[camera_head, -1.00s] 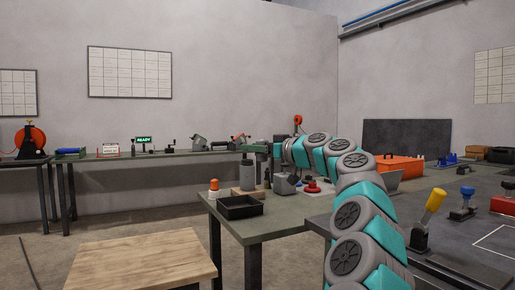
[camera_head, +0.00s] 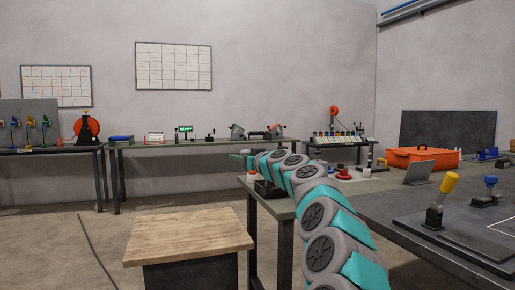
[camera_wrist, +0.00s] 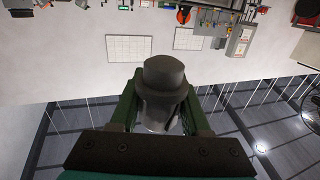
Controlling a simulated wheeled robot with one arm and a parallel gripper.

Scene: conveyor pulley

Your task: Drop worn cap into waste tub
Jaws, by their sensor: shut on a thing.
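My gripper (camera_wrist: 163,105) is shut on a dark grey, round, stepped cap (camera_wrist: 164,74), held between its two green fingers in the wrist view. In the head view my gripper (camera_head: 241,158) is a small green shape at the end of my raised arm, above the small green-topped table. The cap cannot be made out there. A black open tray (camera_head: 267,188), perhaps the waste tub, stands on that table, mostly hidden behind my arm. No label shows on it.
A wooden-topped stand (camera_head: 187,235) is at the front left. A long bench (camera_head: 195,144) with tools runs along the back wall. Open floor lies at the left.

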